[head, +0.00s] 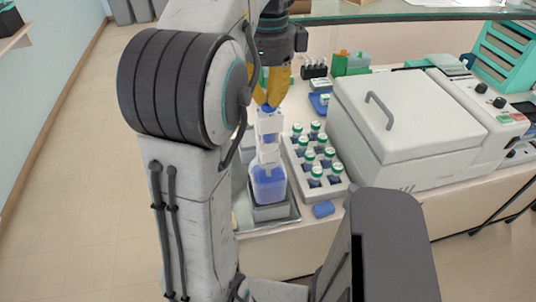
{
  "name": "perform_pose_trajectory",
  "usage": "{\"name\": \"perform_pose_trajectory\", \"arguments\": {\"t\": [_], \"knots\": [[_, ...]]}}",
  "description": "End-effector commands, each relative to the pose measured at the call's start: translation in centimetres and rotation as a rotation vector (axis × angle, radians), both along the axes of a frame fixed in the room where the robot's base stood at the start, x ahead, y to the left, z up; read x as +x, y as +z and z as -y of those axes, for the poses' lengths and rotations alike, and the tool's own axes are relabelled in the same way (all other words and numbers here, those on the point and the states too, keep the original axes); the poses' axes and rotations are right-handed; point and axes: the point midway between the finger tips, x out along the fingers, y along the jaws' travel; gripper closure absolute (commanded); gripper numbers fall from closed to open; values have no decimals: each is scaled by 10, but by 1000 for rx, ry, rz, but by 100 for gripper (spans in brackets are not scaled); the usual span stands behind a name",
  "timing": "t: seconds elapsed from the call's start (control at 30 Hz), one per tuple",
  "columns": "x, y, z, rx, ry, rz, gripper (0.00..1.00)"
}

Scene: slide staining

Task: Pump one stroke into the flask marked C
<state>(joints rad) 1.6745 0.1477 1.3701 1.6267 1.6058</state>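A flask of blue liquid (268,186) stands upright in a grey holder on a tray at the bench's left end. A white pump head (268,132) rises from it, with a blue top. No letter C is readable on it from here. My gripper (268,104) points down directly above the pump head. Its yellow fingers come together at the tips, close to or touching the blue top; I cannot tell which. The fingers look shut, with nothing visible between them. My arm stands to the left and hides part of the tray.
A grey rack (301,160) of several green-capped bottles stands right beside the flask. A small blue object (323,209) lies near the front edge. A large white lidded machine (400,119) fills the bench to the right. A glass shelf (390,14) crosses behind. Floor at left is clear.

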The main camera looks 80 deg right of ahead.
Motion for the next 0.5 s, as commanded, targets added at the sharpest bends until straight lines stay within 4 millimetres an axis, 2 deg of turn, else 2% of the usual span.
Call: {"name": "perform_pose_trajectory", "arguments": {"t": [0.5], "knots": [[0,34,0,-2,0,0,100]]}}
